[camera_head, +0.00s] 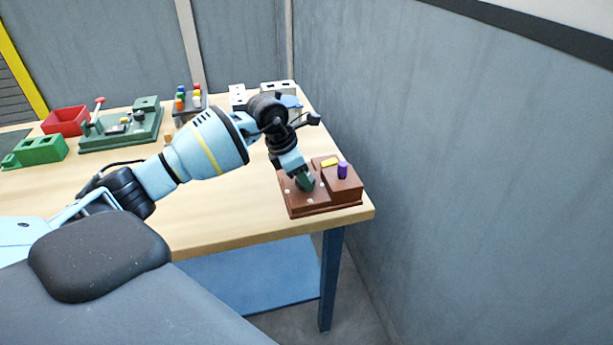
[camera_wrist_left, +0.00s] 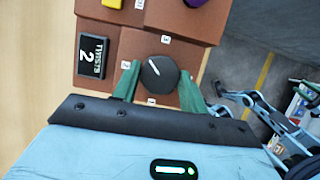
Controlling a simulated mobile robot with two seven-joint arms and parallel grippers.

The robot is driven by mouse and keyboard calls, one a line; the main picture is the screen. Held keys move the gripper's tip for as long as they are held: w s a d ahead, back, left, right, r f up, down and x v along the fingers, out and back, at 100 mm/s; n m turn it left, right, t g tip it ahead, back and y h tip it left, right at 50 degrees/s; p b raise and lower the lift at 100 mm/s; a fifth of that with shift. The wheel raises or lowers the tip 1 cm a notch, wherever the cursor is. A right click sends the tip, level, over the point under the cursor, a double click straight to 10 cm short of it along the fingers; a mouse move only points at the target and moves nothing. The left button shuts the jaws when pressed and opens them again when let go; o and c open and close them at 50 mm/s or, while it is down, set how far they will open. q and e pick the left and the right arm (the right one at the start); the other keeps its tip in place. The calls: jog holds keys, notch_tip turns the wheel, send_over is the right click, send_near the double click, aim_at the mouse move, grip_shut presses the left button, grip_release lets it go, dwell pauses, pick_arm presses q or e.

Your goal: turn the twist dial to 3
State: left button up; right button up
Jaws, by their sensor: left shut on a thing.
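The twist dial (camera_wrist_left: 160,75) is a round black knob with a white pointer line, on the brown box (camera_head: 312,209) at the table's right front corner. In the left wrist view the pointer slants toward the upper left. Small white number labels surround the dial, too small to read surely. A black display (camera_wrist_left: 92,56) beside it reads "TWISTS 2". My left gripper (camera_head: 306,183) reaches down to the box, its green fingers on either side of the dial, shut on it. In the head view the fingers hide the dial. My right gripper is not in view.
The box also carries a yellow part (camera_head: 329,162) and a purple knob (camera_head: 343,170). The grey wall is close on the right. The table's middle is clear.

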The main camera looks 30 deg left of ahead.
pick_arm(q)
jog(key=m+b, duration=0.1)
jog(key=m, duration=0.1)
jog(key=m+g+h+b, duration=0.1)
jog(key=shift+w+a+f+m, duration=0.1)
jog(key=shift+f+m, duration=0.1)
jog(key=shift+m, duration=0.2)
jog(key=m+g+b, duration=0.1)
jog(key=m, duration=0.2)
jog(key=shift+w+h+b, duration=0.1)
jog(key=shift+h+b, duration=0.2)
jog(key=shift+b, duration=0.05)
jog(key=shift+r+m+g+b, duration=0.15)
jog(key=shift+m+g+b, duration=0.45)
jog(key=shift+m, duration=0.7)
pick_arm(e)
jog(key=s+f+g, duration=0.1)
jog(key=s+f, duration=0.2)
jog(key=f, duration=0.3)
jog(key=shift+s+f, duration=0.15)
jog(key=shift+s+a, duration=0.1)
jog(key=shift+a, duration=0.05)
pick_arm(q)
jog(key=o, duration=1)
jog(key=shift+c, duration=0.2)
jog(key=v, duration=0.8)
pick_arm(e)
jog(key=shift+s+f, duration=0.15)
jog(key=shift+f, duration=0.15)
